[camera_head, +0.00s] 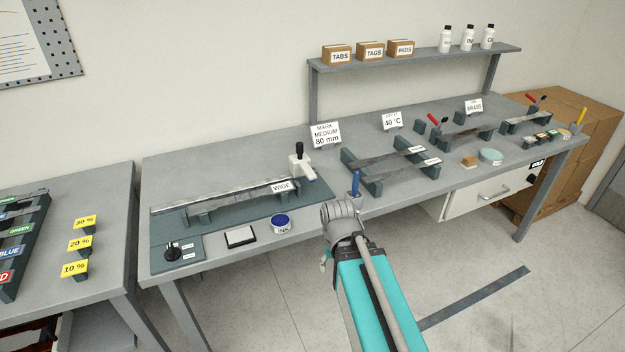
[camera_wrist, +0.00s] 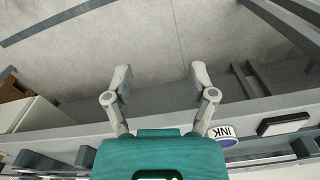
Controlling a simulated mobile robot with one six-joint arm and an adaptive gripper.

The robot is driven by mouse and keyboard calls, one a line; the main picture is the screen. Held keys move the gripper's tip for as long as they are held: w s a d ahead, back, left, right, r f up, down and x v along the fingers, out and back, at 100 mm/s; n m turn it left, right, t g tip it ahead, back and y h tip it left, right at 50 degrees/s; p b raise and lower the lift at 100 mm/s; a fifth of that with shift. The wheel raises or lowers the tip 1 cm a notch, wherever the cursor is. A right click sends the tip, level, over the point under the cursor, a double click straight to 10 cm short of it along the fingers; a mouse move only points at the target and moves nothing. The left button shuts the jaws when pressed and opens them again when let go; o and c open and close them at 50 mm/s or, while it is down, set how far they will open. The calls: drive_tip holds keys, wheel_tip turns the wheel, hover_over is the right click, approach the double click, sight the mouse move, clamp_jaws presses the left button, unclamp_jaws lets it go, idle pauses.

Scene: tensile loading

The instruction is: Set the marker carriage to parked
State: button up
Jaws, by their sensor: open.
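The white marker carriage (camera_head: 303,170) with a black upright knob sits at the right end of a long metal rail (camera_head: 215,195) on a dark base plate (camera_head: 232,222). A specimen labelled WIDE lies along the rail beside it. My gripper (camera_wrist: 162,76) is open, with nothing between its fingers, in the wrist view. It is over the bench's front edge, with floor showing beyond the fingertips. The carriage cannot be made out in the wrist view.
An ink tin (camera_head: 281,224), a white pad (camera_head: 240,237) and a black selector knob (camera_head: 172,252) lie along the front edge. A sign reads MARK MEDIUM 80 mm (camera_head: 325,136). Specimen holders (camera_head: 390,165) stand to the right.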

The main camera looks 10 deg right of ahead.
idle(0.3)
drive_tip(key=w+a+m+t+y+b, duration=0.1)
drive_tip(key=w+m+t+y, duration=0.1)
drive_tip(key=w+m, duration=0.2)
drive_tip(key=w+a+r+m+t+y+b, duration=0.1)
drive_tip(key=w+a+m+t+y+b, duration=0.1)
drive_tip(key=w, duration=0.6)
drive_tip(key=w+a+m+t+y+b, duration=0.1)
drive_tip(key=w+a+m+t+y, duration=0.1)
drive_tip(key=w+m, duration=0.4)
drive_tip(key=shift+w+a+r+y+b, duration=0.15)
drive_tip(key=shift+w+r+y+b, duration=0.2)
drive_tip(key=shift+y, duration=0.45)
drive_tip(key=w+d+r+m+t+y+b, duration=0.25)
drive_tip(key=w+r+m+t, duration=0.25)
drive_tip(key=w+m, duration=0.4)
drive_tip(key=m+t+h+b, duration=0.2)
drive_tip(key=m+t, duration=0.3)
drive_tip(key=m, duration=0.5)
approach(302, 148)
drive_tip(key=v, duration=0.2)
drive_tip(key=shift+s+d, duration=0.15)
drive_tip(key=shift+d, duration=0.05)
drive_tip(key=shift+n, duration=0.3)
drive_tip(key=x, duration=1.3)
drive_tip(key=shift+w+a, duration=0.3)
